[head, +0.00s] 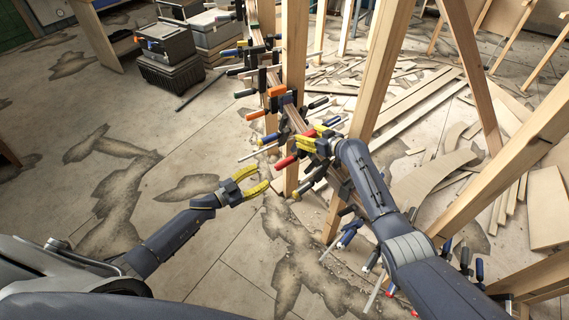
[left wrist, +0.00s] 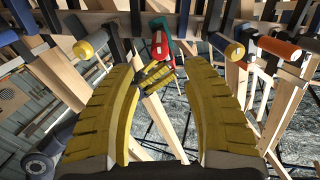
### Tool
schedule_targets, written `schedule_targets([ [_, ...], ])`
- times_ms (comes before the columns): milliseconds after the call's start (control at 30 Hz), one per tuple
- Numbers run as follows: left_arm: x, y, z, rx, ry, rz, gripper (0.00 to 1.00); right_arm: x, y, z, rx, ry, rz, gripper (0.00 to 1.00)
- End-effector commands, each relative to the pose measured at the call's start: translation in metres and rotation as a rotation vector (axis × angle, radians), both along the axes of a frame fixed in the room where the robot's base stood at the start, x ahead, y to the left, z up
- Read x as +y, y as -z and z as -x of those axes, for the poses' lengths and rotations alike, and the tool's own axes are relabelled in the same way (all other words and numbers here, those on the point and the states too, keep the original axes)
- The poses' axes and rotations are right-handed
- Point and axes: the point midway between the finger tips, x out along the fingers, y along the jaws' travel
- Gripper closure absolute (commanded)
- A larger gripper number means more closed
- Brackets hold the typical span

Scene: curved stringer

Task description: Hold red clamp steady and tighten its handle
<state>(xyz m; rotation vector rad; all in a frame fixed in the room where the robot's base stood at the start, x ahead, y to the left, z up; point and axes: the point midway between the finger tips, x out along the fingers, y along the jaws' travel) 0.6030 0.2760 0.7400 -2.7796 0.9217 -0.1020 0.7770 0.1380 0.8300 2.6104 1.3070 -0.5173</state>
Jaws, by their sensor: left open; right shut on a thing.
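The red clamp has a red handle (head: 286,162) that sticks out to the left of the curved wooden stringer (head: 294,118) in the head view. In the left wrist view the red handle end (left wrist: 158,42) shows beyond the fingertips. My right gripper (head: 318,140) is at the stringer, shut on the red clamp, and its yellow fingers hide part of the clamp's body. My left gripper (head: 262,180) is open and empty, a little to the left of and below the red handle, apart from it. It also shows in the left wrist view (left wrist: 168,68), fingers spread wide.
Several other clamps line the stringer, including an orange one (head: 274,92) above the red clamp. Wooden posts (head: 380,65) stand right of the stringer. Dark cases (head: 168,55) stand at the back left.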

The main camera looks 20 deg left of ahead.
Motion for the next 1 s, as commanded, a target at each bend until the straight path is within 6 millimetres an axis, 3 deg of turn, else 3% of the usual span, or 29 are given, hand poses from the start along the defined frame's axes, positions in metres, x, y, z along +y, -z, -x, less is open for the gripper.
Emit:
schedule_targets([
  [600, -0.055, -0.001, -0.073, -0.001, 0.0, 0.002, 0.52, 0.0, 0.0, 0.0, 0.001, 0.0, 0.001, 0.84],
  [1000, -0.069, 0.0, -0.091, 0.001, 0.001, 0.001, 0.52, 0.0, 0.0, 0.0, 0.001, 0.0, 0.001, 0.84],
])
